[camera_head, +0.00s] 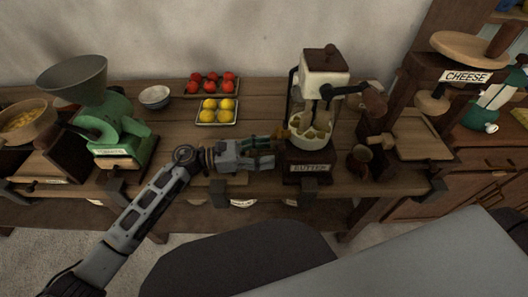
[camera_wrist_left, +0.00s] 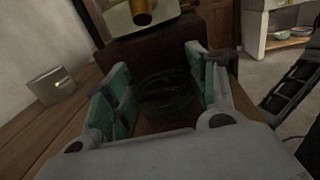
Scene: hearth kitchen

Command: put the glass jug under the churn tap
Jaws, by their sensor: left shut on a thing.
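The butter churn (camera_head: 325,80) stands on the counter, with a white upper block, a glass body, a side crank and a dark base labelled BUTTER. My left gripper (camera_head: 278,150) is just left of the churn base, low over the counter. In the left wrist view its green-padded fingers (camera_wrist_left: 160,90) are on both sides of the dark, see-through glass jug (camera_wrist_left: 165,88), and it is shut on it. The jug is hard to make out in the head view. A brass, tap-like cylinder (camera_wrist_left: 142,12) shows at the top of the wrist view, beyond the jug. My right gripper is not in view.
A green grinder (camera_head: 118,130) stands at left, near a white bowl (camera_head: 155,97). Trays of tomatoes (camera_head: 212,82) and lemons (camera_head: 217,110) sit behind my gripper. Right of the churn are a brown cup (camera_head: 360,158) and the cheese press (camera_head: 465,77).

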